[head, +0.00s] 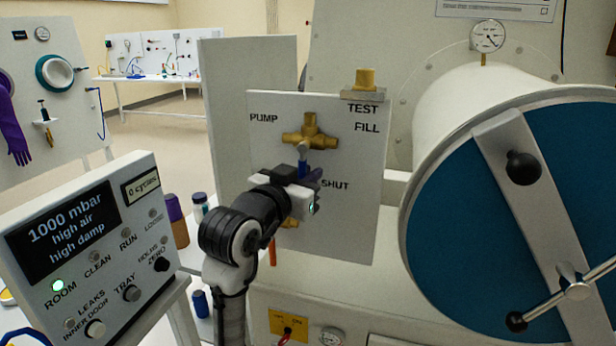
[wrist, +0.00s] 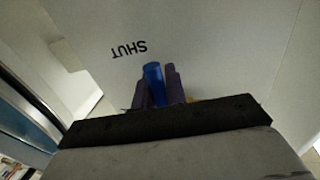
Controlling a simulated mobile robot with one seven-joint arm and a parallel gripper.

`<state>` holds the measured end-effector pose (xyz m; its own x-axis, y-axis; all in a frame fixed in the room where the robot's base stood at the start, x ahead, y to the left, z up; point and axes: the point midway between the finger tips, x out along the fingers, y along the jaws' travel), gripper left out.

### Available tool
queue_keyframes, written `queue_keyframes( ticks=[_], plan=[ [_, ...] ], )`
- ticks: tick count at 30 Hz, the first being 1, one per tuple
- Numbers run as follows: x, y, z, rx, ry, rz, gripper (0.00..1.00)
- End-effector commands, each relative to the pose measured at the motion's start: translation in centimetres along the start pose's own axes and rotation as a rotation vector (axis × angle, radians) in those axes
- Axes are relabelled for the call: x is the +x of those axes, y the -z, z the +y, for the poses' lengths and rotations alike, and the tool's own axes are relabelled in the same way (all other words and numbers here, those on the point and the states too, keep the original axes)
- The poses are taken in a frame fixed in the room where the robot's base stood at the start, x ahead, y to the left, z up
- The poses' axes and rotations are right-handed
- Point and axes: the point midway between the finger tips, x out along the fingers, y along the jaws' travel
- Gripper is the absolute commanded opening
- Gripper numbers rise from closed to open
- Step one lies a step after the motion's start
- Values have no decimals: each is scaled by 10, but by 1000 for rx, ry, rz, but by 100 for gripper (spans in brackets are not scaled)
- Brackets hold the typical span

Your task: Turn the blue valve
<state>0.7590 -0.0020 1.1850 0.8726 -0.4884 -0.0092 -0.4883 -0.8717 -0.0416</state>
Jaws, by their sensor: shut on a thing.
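The blue valve's handle (wrist: 153,80) shows between my two fingers in the wrist view, with its end standing out past one of them. My gripper (wrist: 158,92) is shut on it. In the head view my gripper (head: 308,178) is in front of the white valve panel (head: 350,225), below the brass fitting (head: 311,138) and just left of the word SHUT. The gripper hides most of the handle there. PUMP, TEST and FILL are printed higher on the panel. The wrist view shows SHUT upside down beside the handle.
A large white cylinder with a blue door (head: 450,220) and a clamp bar stands close on the right. A control box (head: 90,245) reading 1000 mbar is at the left front. Small bottles (head: 200,205) stand behind my arm. A gauge (head: 487,37) is at the top.

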Motion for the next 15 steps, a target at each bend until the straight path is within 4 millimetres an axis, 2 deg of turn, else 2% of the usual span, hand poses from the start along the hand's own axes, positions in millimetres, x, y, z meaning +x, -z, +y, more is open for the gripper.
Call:
queue_keyframes(
  ticks=[8,15],
  plan=[
    [-2,0,-11,174,2,-32,0],
    [-5,3,-24,394,3,-77,0]
  ],
)
